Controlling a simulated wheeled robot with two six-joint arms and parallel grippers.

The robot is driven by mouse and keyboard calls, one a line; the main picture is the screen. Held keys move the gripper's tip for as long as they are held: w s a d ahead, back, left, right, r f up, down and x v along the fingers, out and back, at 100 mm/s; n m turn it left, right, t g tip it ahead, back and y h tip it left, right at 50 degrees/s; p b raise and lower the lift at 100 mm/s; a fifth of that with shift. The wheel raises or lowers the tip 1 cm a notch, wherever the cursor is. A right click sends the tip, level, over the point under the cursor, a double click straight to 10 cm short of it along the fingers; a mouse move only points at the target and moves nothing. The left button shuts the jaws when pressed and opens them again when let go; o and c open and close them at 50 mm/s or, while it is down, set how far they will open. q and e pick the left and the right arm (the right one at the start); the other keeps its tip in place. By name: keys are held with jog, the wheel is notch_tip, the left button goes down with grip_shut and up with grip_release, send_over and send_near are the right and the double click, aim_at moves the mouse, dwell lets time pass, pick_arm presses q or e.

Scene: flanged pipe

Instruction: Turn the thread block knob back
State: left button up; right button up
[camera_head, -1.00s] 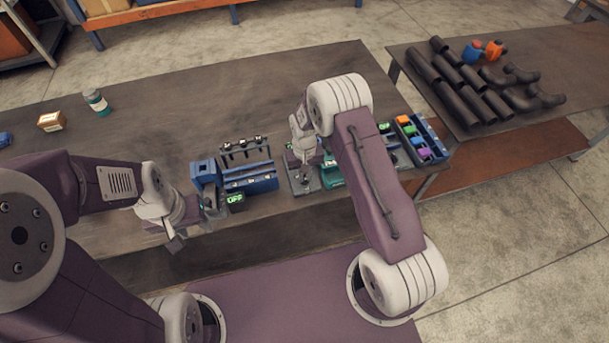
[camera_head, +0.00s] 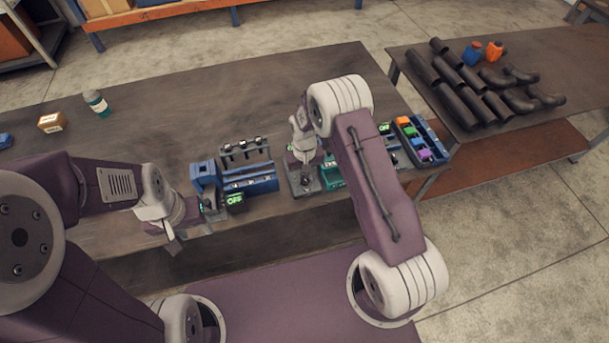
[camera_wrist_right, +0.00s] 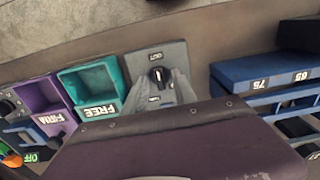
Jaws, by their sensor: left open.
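The thread block shows in the right wrist view as a grey plate (camera_wrist_right: 178,54) with a black knob (camera_wrist_right: 158,76) and an "OUT" label above it. In the head view the grey block (camera_head: 303,183) stands near the table's front edge, partly behind my right arm. My right gripper (camera_wrist_right: 158,84) has its two grey fingers on either side of the knob, with a gap showing; contact cannot be made out. In the head view its tips are hard to see. My left gripper (camera_head: 168,238) is open and empty at the table's front edge, left of the blue fixture.
Next to the block are a teal bin (camera_wrist_right: 92,85) marked "FREE" and a purple bin (camera_wrist_right: 42,105) marked "FIRM". A blue fixture (camera_head: 250,180) stands left of the block. Dark pipes (camera_head: 470,85) lie on the second table. The table's rear middle is clear.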

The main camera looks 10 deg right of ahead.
aim_at(305, 178)
notch_tip(305, 178, up, 9)
jog(key=b, duration=0.2)
dwell(0.5)
